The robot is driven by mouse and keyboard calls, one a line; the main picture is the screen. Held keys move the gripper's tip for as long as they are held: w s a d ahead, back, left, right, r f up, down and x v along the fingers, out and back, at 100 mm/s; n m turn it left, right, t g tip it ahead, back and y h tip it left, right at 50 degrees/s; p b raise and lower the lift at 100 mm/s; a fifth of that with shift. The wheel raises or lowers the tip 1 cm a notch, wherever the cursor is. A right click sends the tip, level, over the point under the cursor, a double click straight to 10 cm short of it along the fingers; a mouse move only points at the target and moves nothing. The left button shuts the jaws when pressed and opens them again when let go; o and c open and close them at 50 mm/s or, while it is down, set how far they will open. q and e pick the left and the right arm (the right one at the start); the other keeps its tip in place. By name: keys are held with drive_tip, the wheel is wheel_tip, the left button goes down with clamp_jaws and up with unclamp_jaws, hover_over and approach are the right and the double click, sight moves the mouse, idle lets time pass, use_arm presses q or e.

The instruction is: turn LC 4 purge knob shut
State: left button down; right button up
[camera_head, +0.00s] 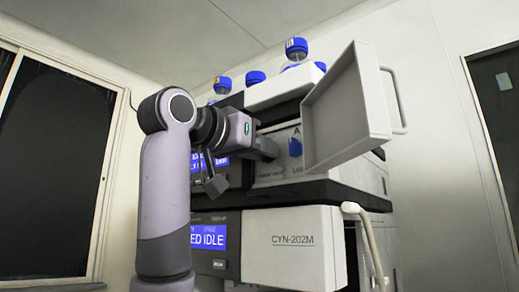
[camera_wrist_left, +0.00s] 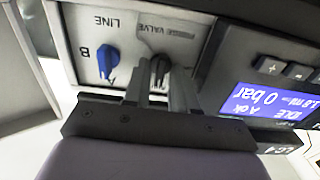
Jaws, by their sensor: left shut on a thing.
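The purge knob (camera_wrist_left: 160,66) is a black knob on a light panel under a label that reads PURGE VALVE upside down in the left wrist view. My left gripper (camera_wrist_left: 160,82) has its two fingers on either side of this knob and is shut on it. In the head view my left gripper (camera_head: 268,148) reaches into the open front bay of the upper unit, and it hides the purge knob there. A partly covered label at the lower right of the wrist view seems to read LC 4. My right gripper is not in view.
A blue knob (camera_wrist_left: 107,60) is beside the purge knob; it also shows in the head view (camera_head: 296,147). A display (camera_wrist_left: 258,104) reads IDLE and 0 bar. An open door (camera_head: 345,108) stands right of the bay. Blue-capped bottles (camera_head: 296,48) stand on top. A unit marked CYN-202M (camera_head: 290,260) is below.

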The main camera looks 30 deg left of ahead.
use_arm(q)
drive_tip(key=c, duration=1.2)
unclamp_jaws()
drive_tip(key=s, duration=0.2)
drive_tip(key=s+b, duration=0.1)
drive_tip(key=s, duration=0.1)
drive_tip(key=s+b, duration=0.1)
drive_tip(key=s, duration=0.2)
drive_tip(key=shift+s+a, duration=0.1)
drive_tip(key=shift+a, duration=0.2)
